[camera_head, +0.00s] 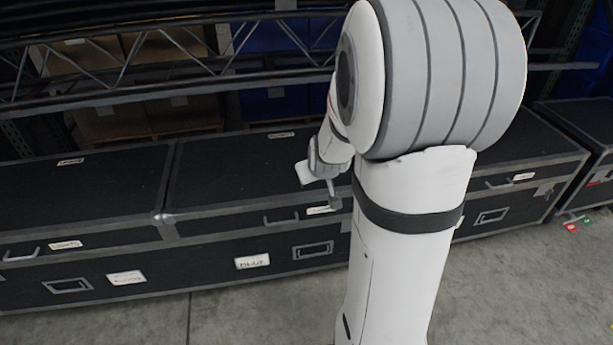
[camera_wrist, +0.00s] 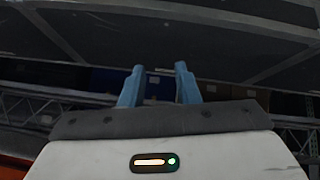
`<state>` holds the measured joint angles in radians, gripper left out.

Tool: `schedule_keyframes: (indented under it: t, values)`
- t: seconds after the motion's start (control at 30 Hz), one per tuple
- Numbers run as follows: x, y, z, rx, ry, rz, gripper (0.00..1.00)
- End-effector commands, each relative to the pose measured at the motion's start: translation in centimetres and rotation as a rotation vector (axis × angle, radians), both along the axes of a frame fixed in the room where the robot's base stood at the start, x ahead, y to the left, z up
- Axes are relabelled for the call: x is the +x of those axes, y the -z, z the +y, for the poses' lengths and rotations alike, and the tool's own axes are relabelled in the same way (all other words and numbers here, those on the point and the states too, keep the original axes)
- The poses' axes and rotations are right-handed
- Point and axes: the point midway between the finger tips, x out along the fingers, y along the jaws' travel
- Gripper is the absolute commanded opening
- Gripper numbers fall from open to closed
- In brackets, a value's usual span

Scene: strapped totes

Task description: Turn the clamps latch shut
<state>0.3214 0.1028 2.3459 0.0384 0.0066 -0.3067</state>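Long black cases with metal edging stand in a row in the head view. The middle case (camera_head: 215,195) has a thin latch or handle (camera_head: 281,220) on its upper front and a recessed plate (camera_head: 313,250) lower down. White labels (camera_head: 252,261) are on the fronts, too small to read, so I cannot tell which is the clamps one or its latch state. My gripper (camera_head: 332,197) is in front of the middle case, near a small label (camera_head: 321,210). In the wrist view its two blue fingers (camera_wrist: 158,76) are apart with nothing between them.
A metal truss (camera_head: 150,80) runs behind the cases, with cardboard boxes (camera_head: 180,105) and blue bins on a rack beyond. Another case (camera_head: 580,130) stands at the right. The grey floor (camera_head: 240,315) in front is clear.

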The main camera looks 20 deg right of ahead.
Motion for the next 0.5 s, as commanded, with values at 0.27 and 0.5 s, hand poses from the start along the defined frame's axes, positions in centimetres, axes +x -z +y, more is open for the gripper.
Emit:
schedule_keyframes:
  t: [0.27, 0.5]
  values:
    - [6.0, 15.5, -9.0, -0.036, -0.014, -0.256, 0.29]
    - [6.3, 27.9, -15.1, -0.036, -0.021, -0.507, 0.29]
